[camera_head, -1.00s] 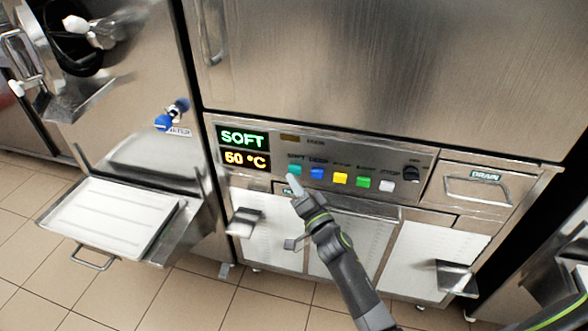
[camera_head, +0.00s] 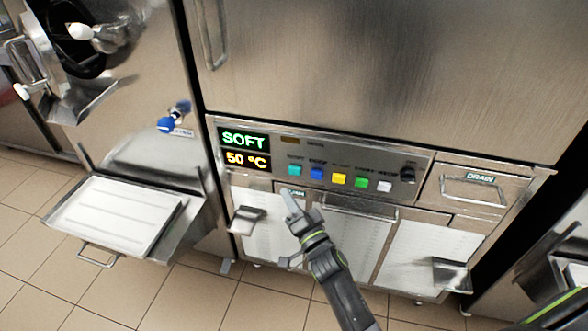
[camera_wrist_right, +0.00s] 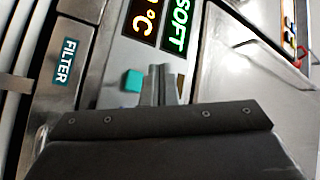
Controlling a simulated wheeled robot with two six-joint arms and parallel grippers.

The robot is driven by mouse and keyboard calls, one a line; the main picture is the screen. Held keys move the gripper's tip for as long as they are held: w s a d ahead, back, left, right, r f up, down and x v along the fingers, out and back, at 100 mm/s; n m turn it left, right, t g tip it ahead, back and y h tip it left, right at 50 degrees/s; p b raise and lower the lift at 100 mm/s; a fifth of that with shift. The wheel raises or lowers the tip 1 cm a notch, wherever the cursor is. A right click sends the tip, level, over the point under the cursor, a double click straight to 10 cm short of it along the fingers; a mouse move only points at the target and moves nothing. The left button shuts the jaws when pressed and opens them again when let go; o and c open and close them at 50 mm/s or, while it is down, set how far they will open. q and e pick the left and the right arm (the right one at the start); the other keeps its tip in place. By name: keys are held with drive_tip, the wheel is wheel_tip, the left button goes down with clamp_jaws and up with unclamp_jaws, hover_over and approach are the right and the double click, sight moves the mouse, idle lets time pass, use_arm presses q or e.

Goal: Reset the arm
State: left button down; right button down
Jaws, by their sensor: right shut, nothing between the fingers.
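My right gripper (camera_head: 290,201) is shut and empty in the head view. Its tip is just below the teal button (camera_head: 295,170) on the freezer's control panel (camera_head: 395,180), in front of the top of the white lower panels. In the right wrist view the shut fingers (camera_wrist_right: 160,83) point at the panel, beside the teal button (camera_wrist_right: 132,80). I cannot tell the exact gap to the panel. The display (camera_head: 245,149) reads SOFT and 50 °C. My left gripper is not in view.
Blue, yellow, green and white buttons and a black knob (camera_head: 408,174) line the panel. A drain drawer (camera_head: 473,188) is at right. At left, another machine holds out a white tray (camera_head: 118,215). Brackets (camera_head: 246,219) stick out below the panel. Tiled floor lies below.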

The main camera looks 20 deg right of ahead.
idle(0.7)
